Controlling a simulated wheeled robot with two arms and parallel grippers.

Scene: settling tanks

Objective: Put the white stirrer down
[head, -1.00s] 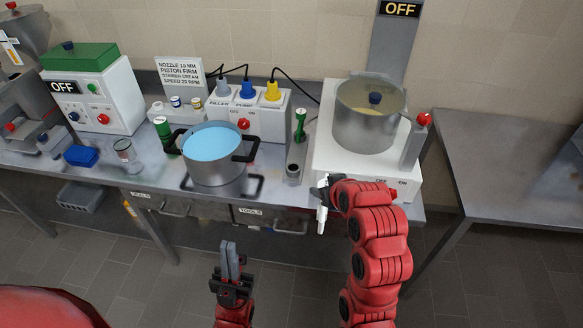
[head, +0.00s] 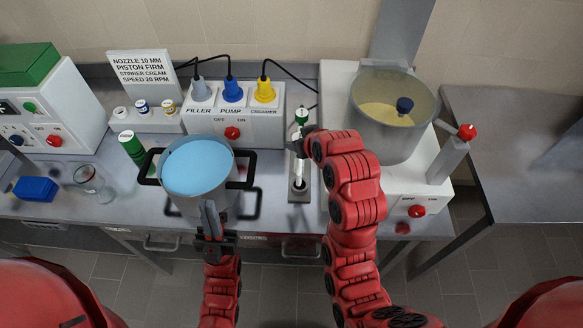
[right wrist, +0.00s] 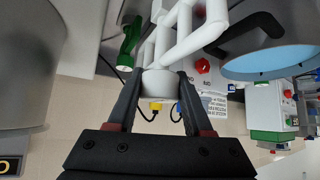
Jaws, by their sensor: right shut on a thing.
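The white stirrer (right wrist: 160,82) is held in my right gripper (right wrist: 163,112), its round end between the two fingers and its white frame reaching away in the right wrist view. In the head view its white shaft (head: 299,170) shows below my right gripper (head: 305,142), above the narrow grey stand. The stand (head: 300,196) has a dark round socket at its near end; I cannot tell whether the stirrer touches it. A green stirrer (head: 301,116) stands at the stand's far end. My left gripper (head: 210,222) looks shut and empty, in front of the blue-filled pot.
The pot (head: 197,168) with dark handles stands close left of the stand. The white mixer base with its steel bowl (head: 393,115) is close right. The filler box (head: 234,125) with cables stands behind. A glass jar (head: 90,180) and blue block (head: 36,189) are further left.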

